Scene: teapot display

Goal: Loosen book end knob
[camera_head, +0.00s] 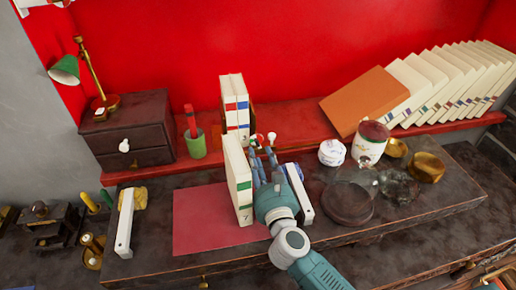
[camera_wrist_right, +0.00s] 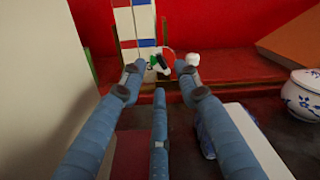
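The book end (camera_head: 252,117) shows as a thin brown upright edge beside two white books (camera_head: 235,104) on the red shelf. Small knob-like parts stand at its foot, one of them red and white (camera_head: 272,137). In the right wrist view a small red, green and black part (camera_wrist_right: 163,63) lies beyond and between my fingertips, with a white knob (camera_wrist_right: 193,59) to its right. My right gripper (camera_head: 262,155) has its blue fingers spread and points at these parts. The fingers (camera_wrist_right: 158,76) look apart and hold nothing; contact cannot be told. My left gripper is not clearly seen.
A standing white book (camera_head: 237,180) is close left of my right gripper, and a white object (camera_head: 300,192) lies close right. A lidded jar (camera_head: 332,152) and a dark round dish (camera_head: 347,203) stand farther right. The red mat (camera_head: 200,218) has free room at left.

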